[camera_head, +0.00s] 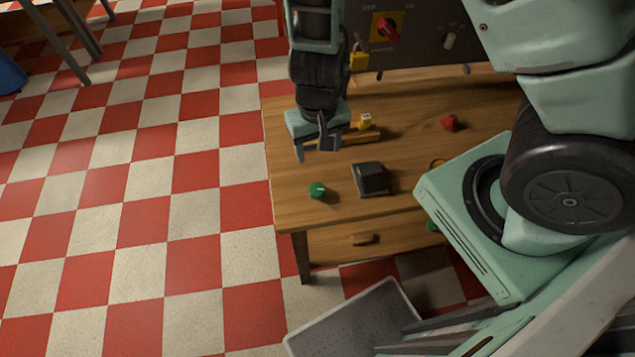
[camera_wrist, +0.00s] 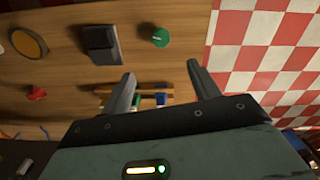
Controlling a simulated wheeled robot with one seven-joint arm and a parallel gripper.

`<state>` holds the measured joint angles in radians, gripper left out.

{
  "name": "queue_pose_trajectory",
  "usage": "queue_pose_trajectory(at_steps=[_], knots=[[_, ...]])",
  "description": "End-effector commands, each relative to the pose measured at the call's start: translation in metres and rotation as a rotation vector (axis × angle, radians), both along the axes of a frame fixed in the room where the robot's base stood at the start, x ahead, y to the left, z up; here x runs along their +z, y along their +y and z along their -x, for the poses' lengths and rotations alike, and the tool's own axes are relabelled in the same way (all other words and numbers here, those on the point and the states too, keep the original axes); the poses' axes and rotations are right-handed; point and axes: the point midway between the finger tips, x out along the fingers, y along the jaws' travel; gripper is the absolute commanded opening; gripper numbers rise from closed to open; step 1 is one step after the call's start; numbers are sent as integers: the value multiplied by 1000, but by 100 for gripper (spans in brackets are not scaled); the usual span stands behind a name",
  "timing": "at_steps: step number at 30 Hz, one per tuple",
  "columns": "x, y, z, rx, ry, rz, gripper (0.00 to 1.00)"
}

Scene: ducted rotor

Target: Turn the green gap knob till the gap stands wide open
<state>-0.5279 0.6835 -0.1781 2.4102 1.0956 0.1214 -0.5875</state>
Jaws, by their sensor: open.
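The green knob (camera_head: 318,190) is small and round with a pale mark on it. It sits on the wooden table top near the front left corner, beside a dark block-like device (camera_head: 370,179). It also shows at the top of the wrist view (camera_wrist: 160,37), beyond my fingertips. My gripper (camera_head: 317,152) hangs above the table's left side, behind the knob in the head view and apart from it. Its two fingers stand apart with nothing held between them, as the wrist view (camera_wrist: 160,78) shows. No gap is clearly visible in either view.
A red knob (camera_head: 449,122) sits farther right on the table. A yellow piece (camera_head: 364,122) stands behind my gripper. A dark panel with a red switch (camera_head: 388,31) rises at the back. A grey bin (camera_head: 300,342) lies below the front.

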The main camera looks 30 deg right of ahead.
Motion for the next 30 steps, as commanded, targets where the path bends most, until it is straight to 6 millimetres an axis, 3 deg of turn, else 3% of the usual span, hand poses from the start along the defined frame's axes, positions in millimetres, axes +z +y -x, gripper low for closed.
queue_pose_trajectory(at_steps=[21,30], knots=[[-142,1,1,-2,6,-6,61],[-166,1,0,1,3,-4,61]])
